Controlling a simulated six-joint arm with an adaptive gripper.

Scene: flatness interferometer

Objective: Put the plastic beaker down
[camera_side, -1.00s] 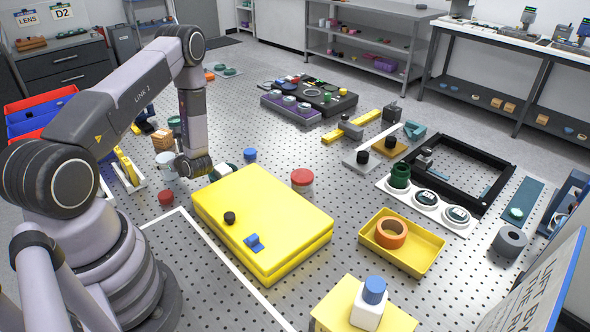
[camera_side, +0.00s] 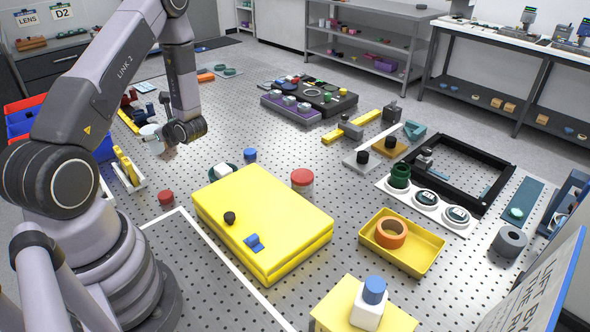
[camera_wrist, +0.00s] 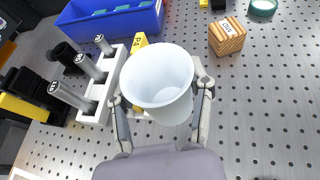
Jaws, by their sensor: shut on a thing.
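The plastic beaker is a translucent white cup; in the wrist view the beaker (camera_wrist: 160,78) sits between the two fingers with its open mouth toward the camera, and it looks empty. My gripper (camera_wrist: 160,98) is shut on it from both sides. In the side view the beaker (camera_side: 152,138) shows at the left, and my gripper (camera_side: 164,139) is beside it, partly hiding it. The beaker appears held above the perforated table (camera_side: 360,290). Its base is hidden in the wrist view.
In the wrist view a white rack with several grey posts (camera_wrist: 93,68) and a yellow piece (camera_wrist: 138,43) stand close left. A blue bin (camera_wrist: 112,20) is behind, a wooden block (camera_wrist: 227,37) upper right. Bare table lies to the right. A yellow case (camera_side: 262,215) lies mid-table.

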